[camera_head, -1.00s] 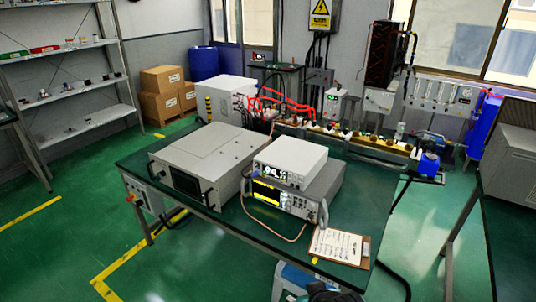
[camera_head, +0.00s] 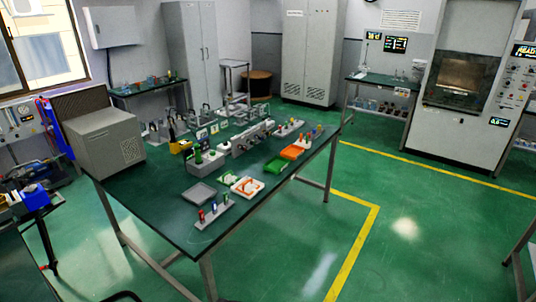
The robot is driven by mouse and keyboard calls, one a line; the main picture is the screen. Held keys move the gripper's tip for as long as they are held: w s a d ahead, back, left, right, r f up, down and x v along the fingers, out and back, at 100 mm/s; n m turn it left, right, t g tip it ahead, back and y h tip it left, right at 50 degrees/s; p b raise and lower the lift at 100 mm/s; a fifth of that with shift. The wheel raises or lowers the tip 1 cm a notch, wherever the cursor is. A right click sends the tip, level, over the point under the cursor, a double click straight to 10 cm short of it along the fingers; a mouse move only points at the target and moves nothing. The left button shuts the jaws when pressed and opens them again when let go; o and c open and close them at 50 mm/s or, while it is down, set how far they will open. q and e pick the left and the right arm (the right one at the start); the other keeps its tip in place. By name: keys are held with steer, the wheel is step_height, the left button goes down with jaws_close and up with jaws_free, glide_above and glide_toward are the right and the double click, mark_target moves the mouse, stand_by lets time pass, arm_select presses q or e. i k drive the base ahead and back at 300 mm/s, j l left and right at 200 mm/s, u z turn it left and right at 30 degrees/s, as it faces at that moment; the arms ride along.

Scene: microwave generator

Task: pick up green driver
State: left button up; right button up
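A small light rack (camera_head: 213,220) stands near the front corner of the dark green bench. Small upright tools with coloured handles stand in it: a red one (camera_head: 201,215), a blue one (camera_head: 214,208) and a green one (camera_head: 225,198). The green one looks like the green driver, but it is too small to be sure. Another rack with several coloured handles (camera_head: 306,139) stands at the bench's far right. Neither of my grippers is in view.
The bench (camera_head: 150,205) also holds a grey tray (camera_head: 199,194), an orange tray (camera_head: 292,152), a green tray (camera_head: 276,165) and a large grey box (camera_head: 105,140). Open green floor (camera_head: 300,240) with yellow lines lies to the right of the bench.

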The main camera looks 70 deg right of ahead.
mark_target(199, 161)
steer(key=z, duration=1.85)
steer(key=i+l+u, duration=0.1)
steer(key=i+l, duration=0.15)
